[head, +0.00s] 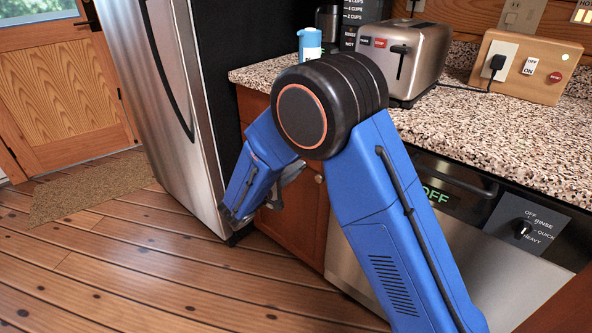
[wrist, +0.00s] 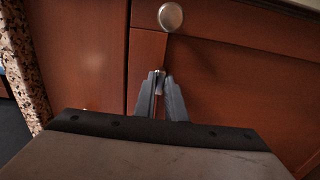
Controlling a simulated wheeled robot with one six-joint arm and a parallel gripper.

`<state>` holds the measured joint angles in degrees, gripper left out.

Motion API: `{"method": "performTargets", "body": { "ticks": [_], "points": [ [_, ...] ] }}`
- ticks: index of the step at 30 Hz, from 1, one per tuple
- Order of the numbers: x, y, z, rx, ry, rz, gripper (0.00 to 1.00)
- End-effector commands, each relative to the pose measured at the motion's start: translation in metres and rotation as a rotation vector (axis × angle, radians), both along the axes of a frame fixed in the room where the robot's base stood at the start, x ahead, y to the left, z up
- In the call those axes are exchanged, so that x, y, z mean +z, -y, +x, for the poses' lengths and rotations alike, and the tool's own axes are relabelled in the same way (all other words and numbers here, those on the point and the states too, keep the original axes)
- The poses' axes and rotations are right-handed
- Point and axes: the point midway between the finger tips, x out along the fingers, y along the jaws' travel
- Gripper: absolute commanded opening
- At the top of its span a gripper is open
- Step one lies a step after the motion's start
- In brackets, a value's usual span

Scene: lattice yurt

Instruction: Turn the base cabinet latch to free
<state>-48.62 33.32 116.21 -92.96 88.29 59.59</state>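The base cabinet (head: 301,228) is reddish-brown wood under the counter, between the fridge and the dishwasher; my arm hides much of it in the head view. In the wrist view, the cabinet front (wrist: 235,90) fills the picture, with a round metal knob (wrist: 171,16) near the top. A small pale metal latch (wrist: 160,80) shows below the knob, at a seam in the wood. My gripper (wrist: 162,78) points at the front, its two grey fingers close together with the latch between their tips. The fingers hide part of the latch, so its turned position is unclear.
A steel fridge (head: 178,85) stands left of the cabinet. The dishwasher (head: 440,235) is on the right. The speckled counter (head: 480,125) above holds a toaster (head: 404,58), a blue-and-white canister (head: 310,45) and a wooden switch box (head: 525,68). The plank floor (head: 130,265) at left is clear.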

Motion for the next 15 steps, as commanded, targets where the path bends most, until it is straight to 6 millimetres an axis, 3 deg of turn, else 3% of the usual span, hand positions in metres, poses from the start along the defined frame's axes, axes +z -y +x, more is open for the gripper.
{"method": "performTargets", "body": {
  "ticks": [15],
  "points": [
    [-0.0006, -0.0001, -0.0003, 0.000, -0.049, -0.061, 0.00]
  ]
}}
